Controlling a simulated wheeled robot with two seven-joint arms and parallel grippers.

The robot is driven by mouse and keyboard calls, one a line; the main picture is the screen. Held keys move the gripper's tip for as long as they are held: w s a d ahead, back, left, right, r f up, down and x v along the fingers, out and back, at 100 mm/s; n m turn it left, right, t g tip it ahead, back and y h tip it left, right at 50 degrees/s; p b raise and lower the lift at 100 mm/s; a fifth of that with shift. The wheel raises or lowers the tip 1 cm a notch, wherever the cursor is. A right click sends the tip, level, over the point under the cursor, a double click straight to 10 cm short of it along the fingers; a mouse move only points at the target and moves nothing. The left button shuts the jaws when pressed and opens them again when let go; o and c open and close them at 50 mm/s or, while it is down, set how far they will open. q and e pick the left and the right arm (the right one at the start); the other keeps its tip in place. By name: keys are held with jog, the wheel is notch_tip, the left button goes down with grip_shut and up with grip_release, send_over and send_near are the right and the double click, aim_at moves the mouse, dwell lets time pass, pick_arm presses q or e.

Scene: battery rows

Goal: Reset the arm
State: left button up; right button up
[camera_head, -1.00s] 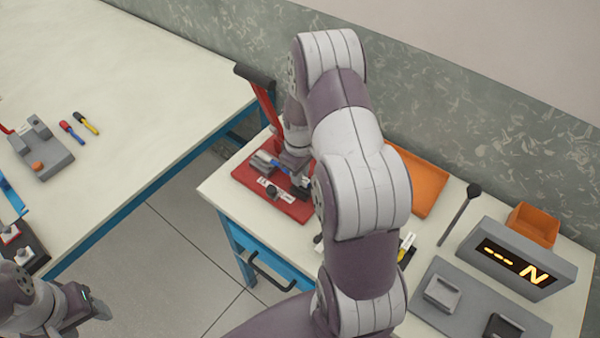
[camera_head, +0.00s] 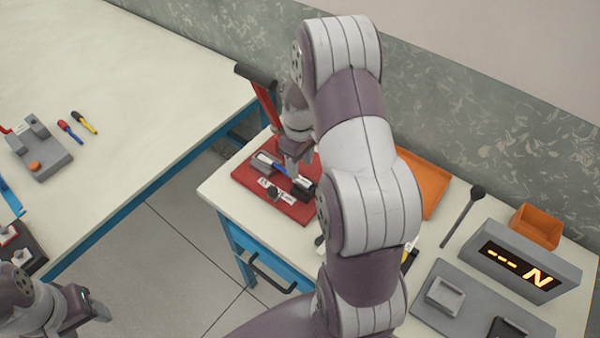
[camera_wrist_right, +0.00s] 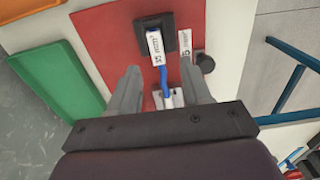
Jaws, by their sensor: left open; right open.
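My right arm (camera_head: 360,180) crosses the middle of the head view. My right gripper (camera_head: 292,165) is over the red base plate (camera_head: 245,180) on the right table. In the right wrist view the gripper (camera_wrist_right: 165,88) is open, its two fingers apart with nothing held between them. Beyond the fingertips, a white labelled piece with a blue cable (camera_wrist_right: 163,82) lies on the red plate, one end at a black block (camera_wrist_right: 150,22). My left gripper (camera_head: 88,305) is at the lower left of the head view, over the floor; its fingers are small there and it appears empty.
A red lever with a black handle (camera_head: 256,76) stands at the plate's back left. An orange tray (camera_head: 425,178), a grey display box (camera_head: 520,268) and a grey fixture plate (camera_head: 450,318) are to the right. A green tray (camera_wrist_right: 60,80) shows in the wrist view.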

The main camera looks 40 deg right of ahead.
notch_tip(320, 180, up, 6)
jog(key=r, duration=0.1)
jog(key=s+a+m, duration=0.1)
jog(key=s+a, duration=0.4)
jog(key=a, duration=0.2)
jog(key=s+a+m+t, duration=0.1)
jog(key=s+a+m, duration=0.1)
jog(key=s+a, duration=0.3)
jog(key=a, duration=0.3)
jog(key=shift+s+a, duration=0.25)
jog(key=shift+s, duration=0.15)
jog(key=shift+s+a, duration=0.1)
jog(key=shift+s, duration=0.05)
